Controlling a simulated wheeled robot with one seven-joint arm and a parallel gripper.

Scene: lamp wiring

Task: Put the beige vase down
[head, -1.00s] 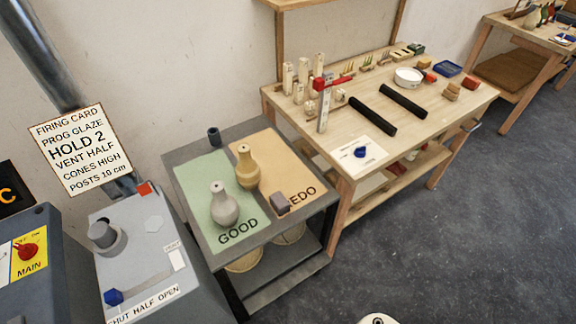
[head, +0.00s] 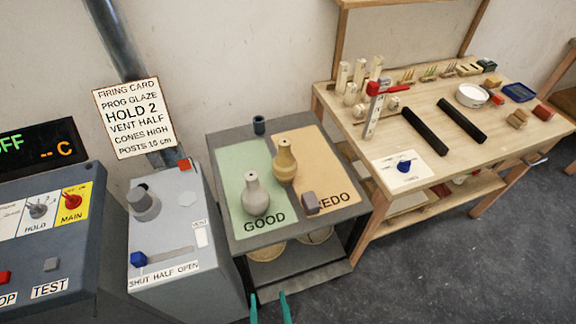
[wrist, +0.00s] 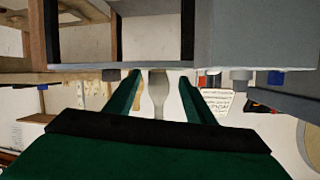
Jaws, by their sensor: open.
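A pale grey-beige vase (head: 256,198) stands upright on the green GOOD mat (head: 236,158) of a grey cart. A darker tan vase (head: 285,168) stands upright behind it, near the seam with the orange REDO mat (head: 318,172). My gripper (head: 269,296) shows at the bottom of the head view, in front of the cart and apart from both vases. Its teal fingers are spread with nothing held. In the wrist view my gripper (wrist: 159,80) is open, and the pale vase (wrist: 158,95) appears upside down beyond and between the fingers.
A grey block (head: 310,203) sits on the orange mat and a dark cup (head: 259,125) at the cart's back. The kiln control boxes (head: 165,225) stand left. A wooden workbench (head: 440,190) with tools stands right. Floor is clear at front right.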

